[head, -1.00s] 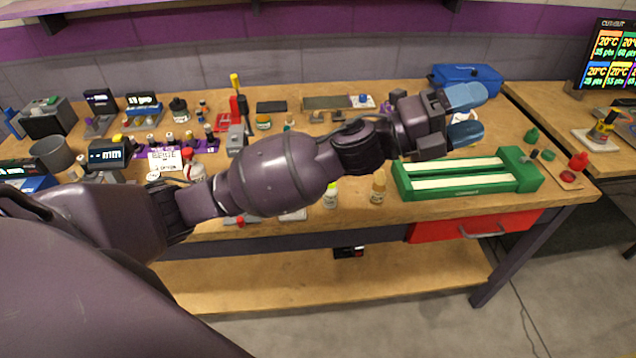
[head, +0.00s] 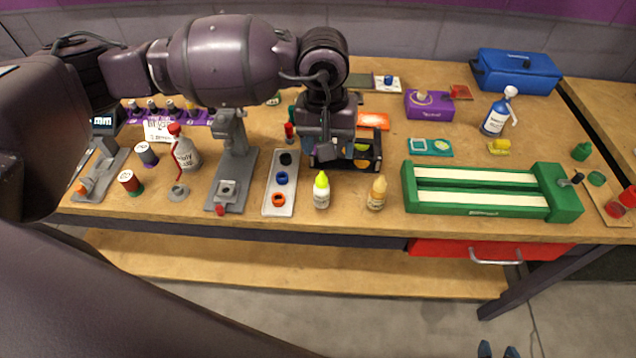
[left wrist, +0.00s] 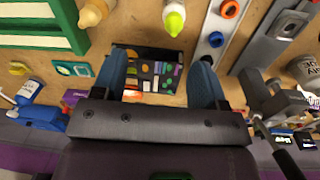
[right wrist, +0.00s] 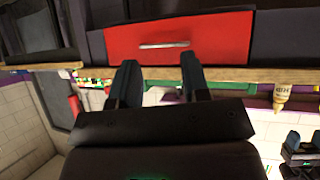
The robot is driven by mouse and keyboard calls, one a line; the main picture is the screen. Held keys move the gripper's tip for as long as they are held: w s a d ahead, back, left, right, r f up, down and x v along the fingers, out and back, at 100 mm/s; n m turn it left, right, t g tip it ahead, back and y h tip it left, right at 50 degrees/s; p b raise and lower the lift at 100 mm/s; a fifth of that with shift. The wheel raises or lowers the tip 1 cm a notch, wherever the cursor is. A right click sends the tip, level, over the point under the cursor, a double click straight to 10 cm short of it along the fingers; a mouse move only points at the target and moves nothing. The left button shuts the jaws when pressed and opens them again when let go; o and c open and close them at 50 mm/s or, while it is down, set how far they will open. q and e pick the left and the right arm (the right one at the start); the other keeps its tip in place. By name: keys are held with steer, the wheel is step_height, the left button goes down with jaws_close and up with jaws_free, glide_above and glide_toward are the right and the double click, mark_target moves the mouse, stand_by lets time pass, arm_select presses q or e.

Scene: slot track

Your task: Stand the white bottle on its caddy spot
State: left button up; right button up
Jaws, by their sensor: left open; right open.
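A small white bottle with a yellow-green cap (head: 321,190) stands upright near the table's front edge. Its cap end shows at the top of the left wrist view (left wrist: 173,17). A black caddy-like box (head: 368,150) with colored contents is behind it, partly hidden by my left arm; it also shows in the left wrist view (left wrist: 150,54). My left gripper (head: 328,152) points down over the box, behind the bottle. Its fingers are apart and hold nothing. My right gripper (head: 498,350) is low in front of the table, open and empty. Its fingers show in the right wrist view (right wrist: 160,78).
An amber dropper bottle (head: 377,193) stands to the white bottle's right. A grey strip with colored rings (head: 270,204) lies to its left. A red-capped bottle (head: 186,153) stands farther left. A green vise-like fixture (head: 480,209) fills the right front. The red drawer (right wrist: 205,38) faces my right gripper.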

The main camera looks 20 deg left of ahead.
mark_target(321, 179)
arm_select(q)
steer(key=shift+s+a+m+y, duration=0.3)
steer(key=shift+a+m+y, duration=0.1)
steer(key=shift+a+m, duration=0.35)
steer(key=shift+m, duration=0.25)
steer(key=shift+s+d+f, duration=0.1)
steer(key=shift+d+f, duration=0.05)
steer(key=shift+f, duration=2.55)
steer(key=shift+d+f, duration=0.1)
steer(key=shift+f, duration=2.6)
steer(key=c, duration=1.1)
